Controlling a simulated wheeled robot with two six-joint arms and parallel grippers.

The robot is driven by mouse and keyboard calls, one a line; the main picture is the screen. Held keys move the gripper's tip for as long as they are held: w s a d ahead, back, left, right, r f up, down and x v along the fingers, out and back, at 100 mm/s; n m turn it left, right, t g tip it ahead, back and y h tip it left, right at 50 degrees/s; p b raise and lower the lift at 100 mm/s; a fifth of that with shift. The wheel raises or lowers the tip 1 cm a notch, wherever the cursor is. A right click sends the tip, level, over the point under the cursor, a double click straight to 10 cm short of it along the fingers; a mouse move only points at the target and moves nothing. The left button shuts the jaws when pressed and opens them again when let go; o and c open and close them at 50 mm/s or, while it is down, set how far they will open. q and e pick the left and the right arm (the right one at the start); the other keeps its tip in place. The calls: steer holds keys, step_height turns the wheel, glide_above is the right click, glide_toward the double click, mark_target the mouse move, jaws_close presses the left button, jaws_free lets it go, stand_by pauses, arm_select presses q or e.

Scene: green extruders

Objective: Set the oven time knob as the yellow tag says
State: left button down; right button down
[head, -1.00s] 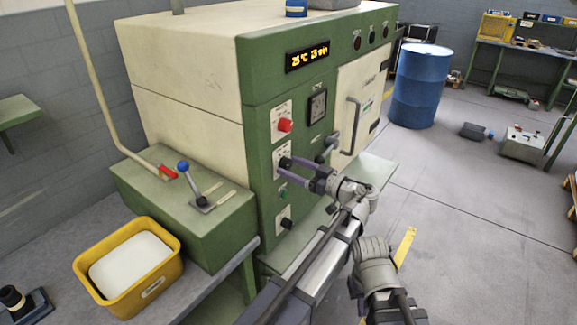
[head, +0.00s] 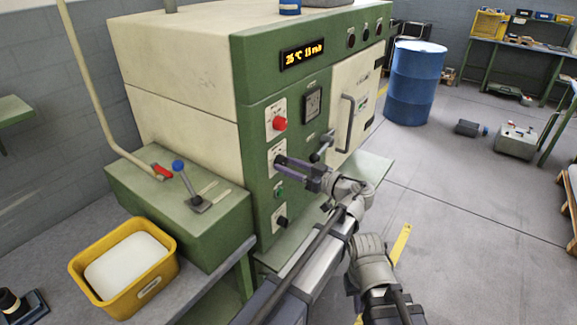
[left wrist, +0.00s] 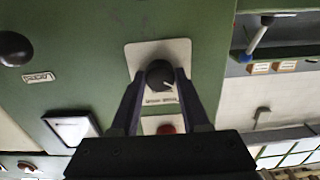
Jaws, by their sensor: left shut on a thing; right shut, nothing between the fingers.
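The green and cream oven (head: 185,75) stands with its control panel facing right. My left gripper (head: 284,162) is at the middle control plate (head: 274,150), below the red knob (head: 280,123). In the left wrist view its fingers are shut on a black knob (left wrist: 160,75) with a white pointer mark, on a white labelled plate (left wrist: 148,52). In the head view the fingers hide this knob. The display (head: 303,54) reads about 25 °C and a min value that is hard to read. My right arm shows at the lower right; its fingers are not visible. No readable yellow tag shows.
Another dark knob (head: 281,220) sits lower on the panel. A green lever box (head: 150,205) and yellow bin (head: 122,268) stand left. A blue drum (head: 416,85) stands on the floor behind.

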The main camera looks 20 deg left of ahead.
arm_select(q)
steer(key=shift+m, duration=0.3)
steer(key=m, duration=0.4)
steer(key=shift+m, duration=0.4)
steer(key=m, duration=1.2)
steer(key=shift+s+m, duration=0.1)
steer(key=shift+m, duration=0.3)
steer(key=m, duration=0.5)
steer(key=shift+r, duration=0.1)
steer(key=shift+m, duration=0.4)
steer(key=shift+c, duration=2)
jaws_free()
